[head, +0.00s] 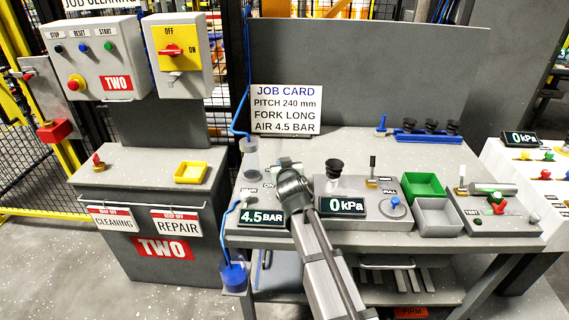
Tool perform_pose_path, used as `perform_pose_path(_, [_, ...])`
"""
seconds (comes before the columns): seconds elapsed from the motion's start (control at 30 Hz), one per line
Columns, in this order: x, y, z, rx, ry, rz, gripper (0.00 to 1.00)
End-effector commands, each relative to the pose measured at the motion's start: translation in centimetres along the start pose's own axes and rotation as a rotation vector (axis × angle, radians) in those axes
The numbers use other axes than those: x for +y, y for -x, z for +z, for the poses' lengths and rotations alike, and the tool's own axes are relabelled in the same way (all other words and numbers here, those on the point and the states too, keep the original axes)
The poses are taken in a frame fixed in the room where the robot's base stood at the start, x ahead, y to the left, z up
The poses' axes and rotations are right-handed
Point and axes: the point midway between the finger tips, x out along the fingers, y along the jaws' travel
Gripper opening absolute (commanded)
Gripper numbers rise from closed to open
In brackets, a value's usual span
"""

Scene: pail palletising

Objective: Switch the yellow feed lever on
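I cannot pick out the yellow feed lever with certainty. An "ON" label shows beside my gripper (288,164) on the grey bench (360,140), and the part there is mostly hidden by my gripper and arm. My gripper is over the left part of the bench, behind the "4.5 BAR" display (262,216). Its fingers are too small and foreshortened to show a gap or contact. A small upright lever with a black grip (372,162) stands on the grey panel to the right. A brass-coloured upright piece (461,181) stands on the panel further right.
A job card (287,110) stands at the bench's back left. A black suction cup (334,168) stands behind the "0 kPa" display (341,205). Green (424,185) and grey (437,216) bins sit to the right. A switch box with a red knob (172,50) stands left.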

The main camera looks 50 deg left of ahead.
Motion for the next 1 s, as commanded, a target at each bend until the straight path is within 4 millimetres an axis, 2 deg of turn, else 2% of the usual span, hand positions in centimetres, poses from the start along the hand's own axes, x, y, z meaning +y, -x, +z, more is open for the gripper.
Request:
perform_pose_path(0.37, [-0.03,0.09,0.05,0.018,0.003,0.0,0.0])
perform_pose_path(0.4, [-0.03,0.1,0.05,0.018,0.003,0.0,0.25])
perform_pose_path(0.6, [-0.03,0.1,0.05,0.018,0.003,0.0,0.44])
perform_pose_path(0.87, [-0.03,0.12,-0.02,0.018,0.003,0.0,0.44])
perform_pose_path(1.0, [0.03,0.33,-0.78,0.019,0.001,0.0,0.44])
